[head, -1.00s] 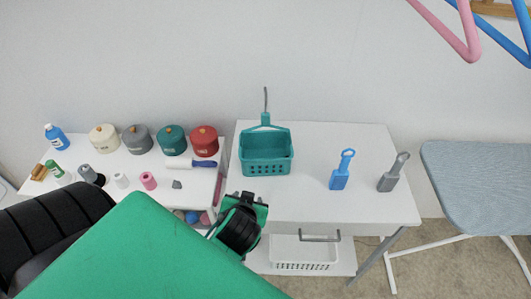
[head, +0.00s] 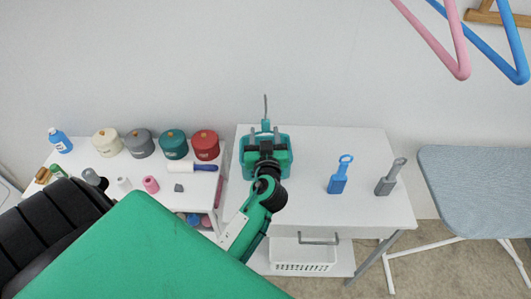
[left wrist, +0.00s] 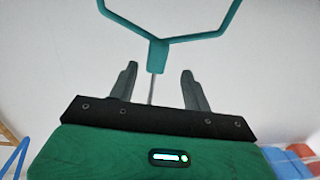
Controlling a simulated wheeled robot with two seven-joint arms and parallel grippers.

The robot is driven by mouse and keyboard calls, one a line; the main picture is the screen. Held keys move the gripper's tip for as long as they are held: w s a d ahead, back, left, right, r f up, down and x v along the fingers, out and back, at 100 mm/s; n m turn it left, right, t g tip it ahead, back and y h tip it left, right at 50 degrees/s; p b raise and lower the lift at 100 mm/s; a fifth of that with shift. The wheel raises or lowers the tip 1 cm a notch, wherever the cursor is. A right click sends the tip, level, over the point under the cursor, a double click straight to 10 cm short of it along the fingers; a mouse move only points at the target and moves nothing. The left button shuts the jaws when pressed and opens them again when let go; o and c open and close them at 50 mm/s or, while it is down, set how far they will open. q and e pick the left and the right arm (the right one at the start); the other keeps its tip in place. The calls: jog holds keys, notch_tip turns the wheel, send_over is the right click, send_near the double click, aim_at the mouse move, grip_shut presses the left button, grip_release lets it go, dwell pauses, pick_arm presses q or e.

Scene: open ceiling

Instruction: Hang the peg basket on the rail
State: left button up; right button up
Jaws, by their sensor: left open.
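The teal peg basket (head: 285,165) stands on the white table, with its grey hook (head: 265,106) sticking up behind. My left gripper (head: 264,134) is over the basket and hides much of it. Its two fingers are open. In the left wrist view, the basket's forked teal handle (left wrist: 157,55) and the thin hook rod below it lie between the open fingers (left wrist: 158,75) in the picture; I cannot tell whether they touch. No rail is clearly in view. My right gripper is not in view.
A blue brush-like tool (head: 339,176) and a grey one (head: 389,179) stand on the white table (head: 315,207). Lidded pots, including a red one (head: 205,145), stand at left. An ironing board (head: 475,185) is at right. Pink and blue hangers (head: 440,42) hang at upper right.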

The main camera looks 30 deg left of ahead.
aim_at(266, 125)
pick_arm(q)
jog(key=shift+x, duration=0.8)
jog(key=p+x, duration=0.2)
jog(key=x, duration=0.1)
jog(key=p+x, duration=0.1)
jog(key=shift+w+d+r, duration=0.15)
jog(key=shift+w+r, duration=0.15)
jog(key=shift+w+a+f, duration=0.2)
jog(key=shift+w+a, duration=0.1)
jog(key=shift+w, duration=0.05)
jog(key=c, duration=0.9)
grip_shut()
jog(key=shift+r, duration=0.1)
